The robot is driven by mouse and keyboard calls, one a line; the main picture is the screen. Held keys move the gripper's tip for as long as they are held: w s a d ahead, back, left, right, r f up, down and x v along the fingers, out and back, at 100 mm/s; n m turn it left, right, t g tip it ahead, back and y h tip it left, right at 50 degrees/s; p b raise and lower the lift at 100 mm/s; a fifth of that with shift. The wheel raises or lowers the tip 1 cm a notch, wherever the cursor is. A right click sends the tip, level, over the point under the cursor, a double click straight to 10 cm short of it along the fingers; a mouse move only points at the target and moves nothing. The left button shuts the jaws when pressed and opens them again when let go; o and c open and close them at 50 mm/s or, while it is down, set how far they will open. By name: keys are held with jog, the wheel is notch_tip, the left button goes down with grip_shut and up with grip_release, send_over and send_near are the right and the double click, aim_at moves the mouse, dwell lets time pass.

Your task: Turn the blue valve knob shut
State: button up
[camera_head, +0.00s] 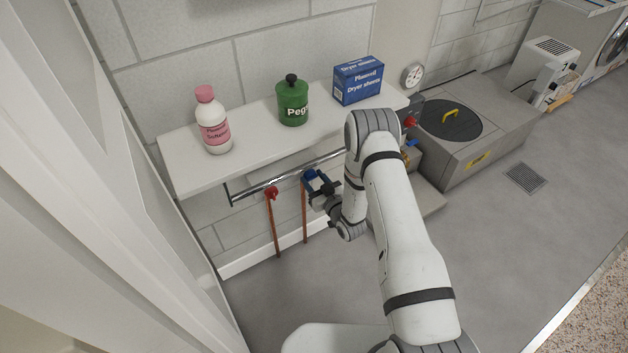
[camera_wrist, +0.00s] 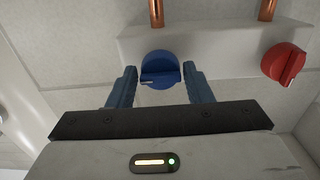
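The blue valve knob (camera_wrist: 160,70) is round with a raised grip bar, on a pale box under copper pipes. In the wrist view it lies between the two blue fingers of my gripper (camera_wrist: 160,84), with a narrow gap at each side. My gripper is open around or just short of it; the exact depth is hard to tell. In the head view my gripper (camera_head: 318,184) is below the shelf, and the blue knob (camera_head: 309,174) shows partly beside the fingers. A red knob (camera_wrist: 284,64) is to the right in the wrist view and left in the head view (camera_head: 272,193).
A white shelf (camera_head: 185,172) with a chrome rail (camera_head: 285,178) hangs just above my gripper. It bears a pink-capped bottle (camera_head: 213,125), a green peg jar (camera_head: 292,102) and a dryer sheets box (camera_head: 358,81). Copper pipes (camera_head: 304,215) run below the knobs.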

jog(key=c, duration=0.6)
jog(key=shift+f+b, duration=0.1)
jog(key=shift+b, duration=0.2)
jog(key=n+b, duration=0.2)
jog(key=n, duration=0.1)
jog(key=shift+f+b, duration=0.15)
jog(key=shift+b, duration=0.2)
jog(key=n+b, duration=0.3)
jog(key=shift+n, duration=0.4)
jog(key=n+b, duration=0.6)
jog(key=b, duration=0.1)
jog(key=shift+b, duration=0.35)
jog(key=n+b, duration=0.3)
jog(key=b, duration=0.1)
jog(key=shift+n+b, duration=1.05)
jog(key=shift+n, duration=0.05)
jog(key=shift+r, duration=0.25)
